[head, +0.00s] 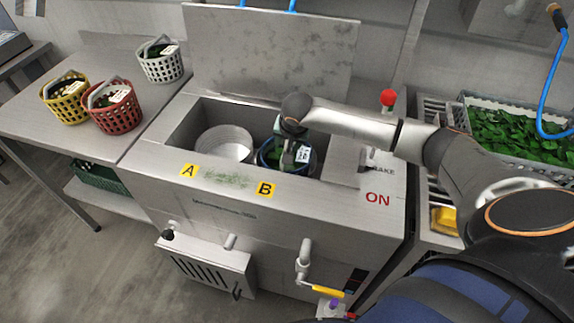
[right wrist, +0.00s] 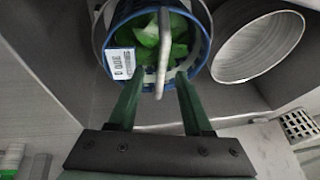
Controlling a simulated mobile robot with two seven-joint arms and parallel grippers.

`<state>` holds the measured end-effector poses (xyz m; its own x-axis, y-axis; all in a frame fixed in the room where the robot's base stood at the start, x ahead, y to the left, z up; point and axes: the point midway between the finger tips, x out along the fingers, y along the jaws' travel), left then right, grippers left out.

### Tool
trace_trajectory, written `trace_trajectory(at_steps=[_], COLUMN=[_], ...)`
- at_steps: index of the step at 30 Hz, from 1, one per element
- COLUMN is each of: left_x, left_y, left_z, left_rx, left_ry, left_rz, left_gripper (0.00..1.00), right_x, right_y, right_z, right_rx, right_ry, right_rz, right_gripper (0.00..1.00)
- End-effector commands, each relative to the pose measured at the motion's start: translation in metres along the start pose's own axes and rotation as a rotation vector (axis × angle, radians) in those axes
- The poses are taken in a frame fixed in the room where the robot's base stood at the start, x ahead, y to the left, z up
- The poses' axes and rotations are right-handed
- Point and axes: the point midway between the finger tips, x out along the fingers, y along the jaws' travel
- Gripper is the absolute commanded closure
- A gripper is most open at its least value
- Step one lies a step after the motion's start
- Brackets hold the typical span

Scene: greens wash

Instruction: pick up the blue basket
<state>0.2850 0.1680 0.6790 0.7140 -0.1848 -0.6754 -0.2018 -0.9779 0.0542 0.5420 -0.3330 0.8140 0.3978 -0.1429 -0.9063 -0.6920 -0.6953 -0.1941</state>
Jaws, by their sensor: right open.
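The blue basket (head: 266,161) sits in the right part of the steel wash basin, behind the B label. It holds green leaves and has a white tag with print on its side. In the right wrist view the basket (right wrist: 206,40) stands in a round drum, and its pale handle (right wrist: 163,50) arches over the leaves. My right gripper (head: 287,152) reaches down over the basket. In the wrist view its open green fingers (right wrist: 158,78) lie either side of the handle, and I see no contact. My left gripper is not in view.
An empty metal drum (head: 226,143) stands at the left in the basin, behind the A label. The raised lid (head: 275,50) is behind it. Yellow (head: 66,101), red (head: 112,108) and white (head: 162,64) baskets stand on the left table. A crate of leaves (head: 510,127) is at right.

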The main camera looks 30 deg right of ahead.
Motion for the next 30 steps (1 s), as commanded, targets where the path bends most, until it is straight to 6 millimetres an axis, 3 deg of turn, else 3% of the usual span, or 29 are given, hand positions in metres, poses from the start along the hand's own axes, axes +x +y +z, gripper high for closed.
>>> trace_trajectory(at_steps=[6,15,28,30], left_x=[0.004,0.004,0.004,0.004], left_y=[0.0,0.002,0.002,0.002], left_z=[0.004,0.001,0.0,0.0], left_rx=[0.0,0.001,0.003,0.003], left_ry=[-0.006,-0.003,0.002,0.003], left_rz=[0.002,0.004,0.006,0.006], left_gripper=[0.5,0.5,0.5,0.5], right_x=[0.025,0.028,0.027,0.027], right_y=[-0.001,-0.001,-0.001,-0.001], right_z=[-0.001,-0.001,-0.001,-0.001], right_rx=[0.0,-0.001,0.0,0.0], right_ry=[0.0,0.0,0.0,0.0], right_rz=[-0.001,-0.002,-0.001,-0.001], right_gripper=[0.5,0.51,1.0,1.0])
